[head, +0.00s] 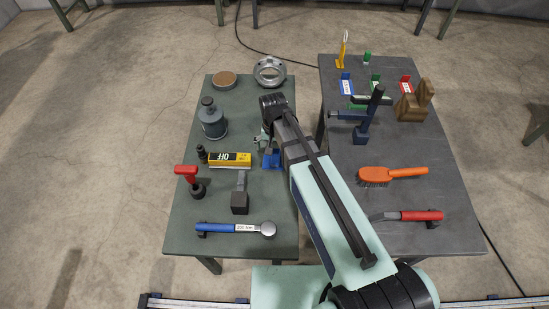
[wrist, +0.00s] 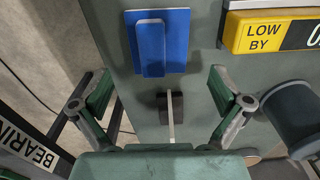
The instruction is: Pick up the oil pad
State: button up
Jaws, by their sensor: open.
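A round tan pad in a dark rim (head: 224,79), at the far left of the left table, looks most like the oil pad, though no readable label confirms it. It is not clear in the wrist view. My gripper (head: 265,140) is over the right side of the left table, partly hidden by my arm, nearer the camera than the tan pad and to its right. In the wrist view my gripper (wrist: 160,92) is open, with its fingers wide apart. A blue block with a raised grip (wrist: 152,42) lies ahead of the fingers. A small dark block with a pale rod (wrist: 170,112) shows between them.
A yellow sign box (head: 230,159), a dark canister (head: 212,122) and a metal ring (head: 269,72) stand around my gripper. A red-handled tool (head: 188,178) and a blue-handled hammer (head: 235,229) lie nearer.

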aim_at(274, 156)
jog(key=shift+f+p, duration=0.7)
jog(key=shift+f, duration=2.1)
jog(key=shift+s+d, duration=0.1)
jog(key=c, duration=1.6)
